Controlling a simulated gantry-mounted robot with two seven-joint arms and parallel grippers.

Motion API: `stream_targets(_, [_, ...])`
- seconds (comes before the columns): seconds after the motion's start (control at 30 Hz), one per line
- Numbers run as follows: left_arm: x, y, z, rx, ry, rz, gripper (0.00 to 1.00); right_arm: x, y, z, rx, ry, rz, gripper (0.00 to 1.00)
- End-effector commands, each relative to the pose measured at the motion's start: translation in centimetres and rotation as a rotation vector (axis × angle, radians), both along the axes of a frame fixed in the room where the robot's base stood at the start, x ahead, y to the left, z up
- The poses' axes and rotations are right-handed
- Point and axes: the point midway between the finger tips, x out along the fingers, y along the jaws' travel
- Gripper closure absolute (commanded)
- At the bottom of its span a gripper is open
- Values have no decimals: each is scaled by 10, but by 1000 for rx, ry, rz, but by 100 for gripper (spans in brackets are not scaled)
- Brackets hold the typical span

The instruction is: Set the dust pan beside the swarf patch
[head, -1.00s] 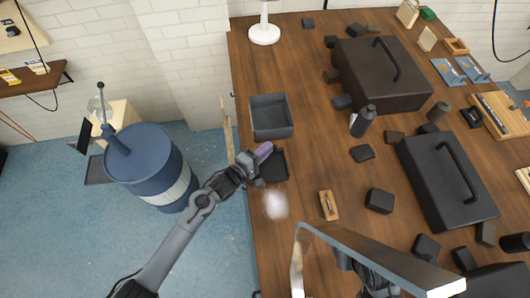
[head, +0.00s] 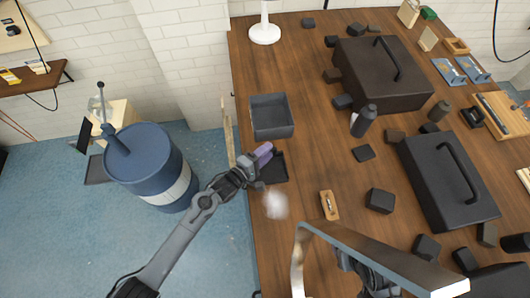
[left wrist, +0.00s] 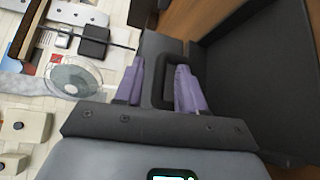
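The dust pan (head: 276,172) is a dark, shallow tray near the left edge of the wooden bench. My left gripper (head: 264,153) is at its upper left side in the head view. In the left wrist view, the purple fingers (left wrist: 160,88) stand on both sides of the pan's dark handle (left wrist: 170,50) and look closed on it. The pan's walled body fills the right of that view. The swarf patch (head: 276,205) is a pale, blurry spot on the bench just below the pan in the head view. My right gripper's fingers do not show.
A grey open bin (head: 272,117) stands just beyond the pan. A small wooden-backed item (head: 329,205) lies right of the swarf. Dark toolboxes (head: 450,180) and several black blocks crowd the right. A blue drum (head: 150,165) stands on the floor left of the bench.

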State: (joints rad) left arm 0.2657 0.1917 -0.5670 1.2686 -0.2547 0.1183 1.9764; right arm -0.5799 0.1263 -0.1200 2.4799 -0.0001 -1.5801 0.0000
Motion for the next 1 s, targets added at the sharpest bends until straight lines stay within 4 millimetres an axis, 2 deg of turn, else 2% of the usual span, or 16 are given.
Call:
stream_targets(0.13, [0,0,4,1,-1,-1,61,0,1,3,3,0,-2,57])
stream_targets(0.27, [-9,8,3,-1,2,0,61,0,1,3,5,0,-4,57])
stream_targets(0.7, [-65,60,12,1,1,0,61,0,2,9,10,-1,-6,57])
stream_targets(1.0, [-86,79,16,0,0,0,61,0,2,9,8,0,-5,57])
